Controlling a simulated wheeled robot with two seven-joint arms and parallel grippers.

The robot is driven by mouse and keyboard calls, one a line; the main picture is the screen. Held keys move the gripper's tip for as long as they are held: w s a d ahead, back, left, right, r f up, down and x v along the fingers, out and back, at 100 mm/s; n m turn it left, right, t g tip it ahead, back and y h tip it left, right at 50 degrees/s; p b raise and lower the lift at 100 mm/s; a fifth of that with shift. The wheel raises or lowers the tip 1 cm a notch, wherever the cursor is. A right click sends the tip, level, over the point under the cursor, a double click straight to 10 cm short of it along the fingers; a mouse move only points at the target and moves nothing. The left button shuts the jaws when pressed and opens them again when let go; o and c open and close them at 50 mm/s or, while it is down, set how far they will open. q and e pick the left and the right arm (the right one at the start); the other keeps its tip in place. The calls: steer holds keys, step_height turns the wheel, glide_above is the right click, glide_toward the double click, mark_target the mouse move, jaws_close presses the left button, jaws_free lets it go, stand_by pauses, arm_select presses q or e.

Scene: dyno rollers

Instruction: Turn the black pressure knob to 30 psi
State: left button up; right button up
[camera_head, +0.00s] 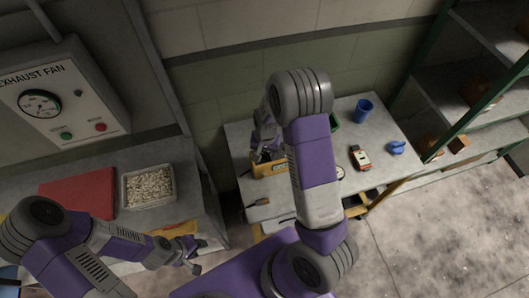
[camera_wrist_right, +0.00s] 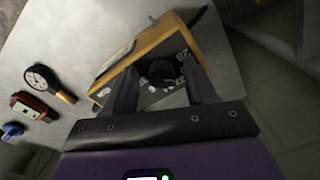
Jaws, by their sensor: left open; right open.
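The black pressure knob (camera_wrist_right: 163,70) shows in the right wrist view, on the dark dial face of a yellow-orange box (camera_wrist_right: 120,68). Pale numbers ring the knob, but I cannot read its setting. The box (camera_head: 270,168) stands on the grey table in the head view, where the knob is hard to make out. My right gripper (camera_wrist_right: 162,82) is open, with one finger on each side of the knob; I cannot tell whether they touch it. In the head view my left gripper (camera_head: 191,257) is open and empty by the left bench's front edge.
A round gauge (camera_wrist_right: 42,79), a red device (camera_head: 360,157) and a blue object (camera_head: 397,147) lie on the table (camera_head: 385,174). A blue cup (camera_head: 363,110) stands behind. The exhaust fan panel (camera_head: 60,95), red mat (camera_head: 80,190) and gravel tray (camera_head: 148,203) are left.

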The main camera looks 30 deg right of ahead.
mark_target(265, 155)
steer(key=shift+r, duration=0.15)
step_height(265, 155, up, 7)
steer(key=shift+d+r, duration=0.1)
steer(key=shift+r, duration=0.05)
steer(key=shift+s, duration=0.1)
stand_by(0.5)
